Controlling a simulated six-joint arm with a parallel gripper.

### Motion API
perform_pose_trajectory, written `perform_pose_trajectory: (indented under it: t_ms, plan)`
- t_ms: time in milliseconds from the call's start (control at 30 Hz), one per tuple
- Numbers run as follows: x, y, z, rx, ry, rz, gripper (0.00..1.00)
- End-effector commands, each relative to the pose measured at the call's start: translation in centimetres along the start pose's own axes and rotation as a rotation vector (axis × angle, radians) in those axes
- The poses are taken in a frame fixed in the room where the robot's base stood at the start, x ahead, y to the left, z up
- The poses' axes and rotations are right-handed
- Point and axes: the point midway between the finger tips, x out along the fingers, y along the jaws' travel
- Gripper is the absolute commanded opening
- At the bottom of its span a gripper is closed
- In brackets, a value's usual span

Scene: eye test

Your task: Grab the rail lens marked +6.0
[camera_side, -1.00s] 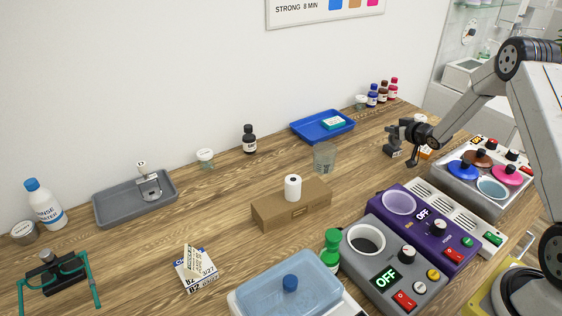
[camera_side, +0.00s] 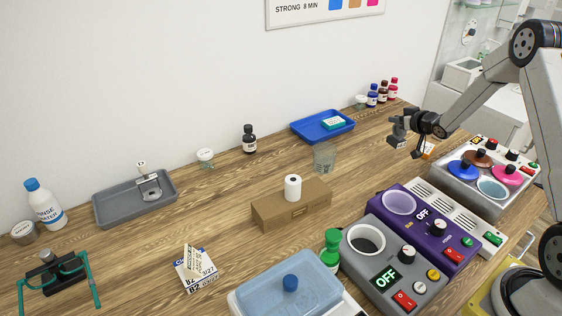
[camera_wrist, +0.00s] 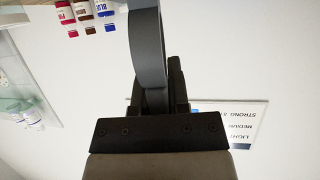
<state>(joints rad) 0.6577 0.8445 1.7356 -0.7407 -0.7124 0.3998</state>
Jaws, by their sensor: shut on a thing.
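My gripper (camera_side: 412,122) is at the right of the side view, above the table's far right part. It is shut on a dark grey piece (camera_side: 397,129) with a block-like foot, which looks like a rail lens. The piece is held upright, clear of the table. In the wrist view, my gripper (camera_wrist: 162,98) has the grey curved rim of this piece (camera_wrist: 147,45) between its fingers. A small pale label seems to show on the foot, but I cannot read any marking, so +6.0 is not confirmed.
Right of centre stand the purple device (camera_side: 447,230), the grey heater (camera_side: 385,259) and a unit with coloured lids (camera_side: 463,167). Small bottles (camera_side: 382,93) and a blue tray (camera_side: 306,136) are at the back. A glass beaker (camera_side: 324,157) stands mid-table.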

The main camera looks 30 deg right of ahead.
Motion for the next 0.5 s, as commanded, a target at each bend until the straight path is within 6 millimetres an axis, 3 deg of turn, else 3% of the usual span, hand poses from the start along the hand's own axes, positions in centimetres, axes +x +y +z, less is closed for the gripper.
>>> perform_pose_trajectory:
  t_ms: [400, 500]
  plan:
    - [-5.8, -1.2, -3.3, -0.001, 0.005, 0.001, 0.00]
    - [-7.5, -1.7, -3.2, 0.000, 0.004, 0.001, 0.00]
